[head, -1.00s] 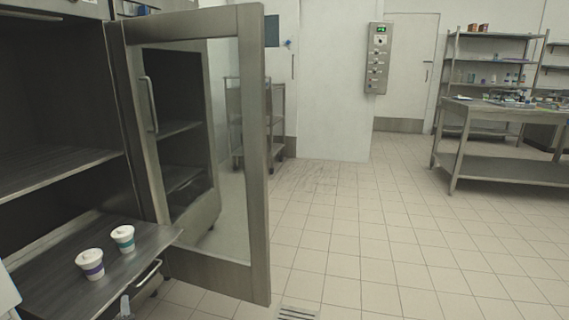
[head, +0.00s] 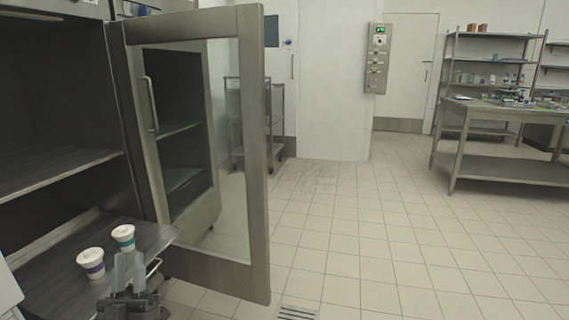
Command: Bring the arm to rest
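My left gripper (head: 130,254) shows at the bottom left in the head view, with its fingers pointing up and away. The fingertips overlap the shelf's right part in the picture. My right gripper is not in view.
An open cabinet door (head: 256,150) with a glass pane stands just beyond the shelf. A control panel (head: 377,58) hangs on the wall. A steel table (head: 505,110) and a loaded rack (head: 490,50) are at the right. The tiled floor (head: 340,230) between is clear.

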